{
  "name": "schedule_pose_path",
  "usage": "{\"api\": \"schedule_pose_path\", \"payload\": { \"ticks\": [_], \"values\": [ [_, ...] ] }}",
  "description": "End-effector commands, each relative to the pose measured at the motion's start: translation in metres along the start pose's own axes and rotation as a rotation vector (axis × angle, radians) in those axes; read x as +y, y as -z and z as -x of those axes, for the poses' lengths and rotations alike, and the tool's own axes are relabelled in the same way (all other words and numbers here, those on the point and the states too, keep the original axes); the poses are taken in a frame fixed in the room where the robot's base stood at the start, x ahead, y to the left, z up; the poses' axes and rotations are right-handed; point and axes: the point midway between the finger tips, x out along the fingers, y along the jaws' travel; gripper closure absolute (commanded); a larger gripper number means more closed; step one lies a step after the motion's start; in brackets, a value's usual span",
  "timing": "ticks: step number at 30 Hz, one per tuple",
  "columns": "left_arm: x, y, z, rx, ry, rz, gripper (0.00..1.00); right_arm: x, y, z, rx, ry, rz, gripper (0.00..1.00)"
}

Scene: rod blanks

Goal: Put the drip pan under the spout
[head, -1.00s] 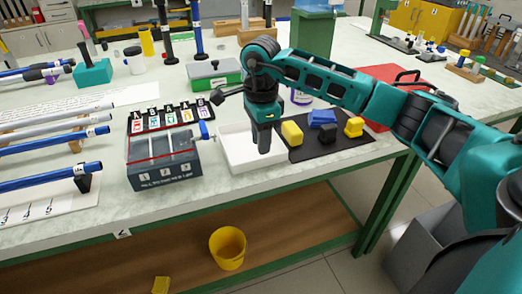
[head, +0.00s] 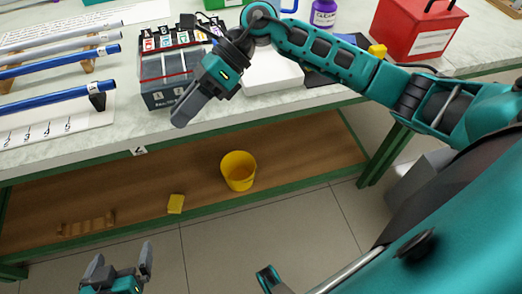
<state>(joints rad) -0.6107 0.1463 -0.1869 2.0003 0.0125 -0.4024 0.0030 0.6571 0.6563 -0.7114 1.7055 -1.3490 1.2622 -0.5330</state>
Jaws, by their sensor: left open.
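The drip pan appears to be the shallow white tray (head: 273,72) on the worktop, right of the dark grey tank (head: 165,92). The tank's blue spout is hidden now behind my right arm. My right gripper (head: 186,112) hangs in front of the tank's right side, pointing down and left, and hides part of the tank and the gap beside the tray. Its fingers overlap in this view, so I cannot tell how far apart they are. My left gripper (head: 120,262) is at the bottom left, open and empty, over the floor and well away from the tray.
A yellow bucket (head: 238,172), a yellow block (head: 176,204) and a wooden rack (head: 86,224) are on the lower shelf (head: 120,185). Blue and grey rods (head: 60,99) lie at left.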

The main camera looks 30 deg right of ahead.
Motion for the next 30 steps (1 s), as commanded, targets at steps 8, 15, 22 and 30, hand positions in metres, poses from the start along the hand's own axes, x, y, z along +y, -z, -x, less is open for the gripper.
{"api": "schedule_pose_path", "payload": {
  "ticks": [8,15,22,30],
  "values": [
    [0.001,0.0,0.0,-0.001,-0.001,0.001,0.0,0.029,-0.05,-0.022,-0.847,-0.351,-0.755,0.71],
    [0.001,0.0,0.0,-0.001,-0.001,0.001,0.0,-0.03,0.034,0.001,-1.443,-0.504,-1.666,0.71],
    [0.001,0.001,0.0,-0.001,-0.001,0.001,0.0,-0.035,0.185,-0.024,-1.8,-0.505,-2.482,0.71],
    [0.001,0.001,0.0,0.001,-0.001,0.001,0.0,-0.011,0.249,-0.045,1.569,0.384,2.334,0.71]
  ]
}}
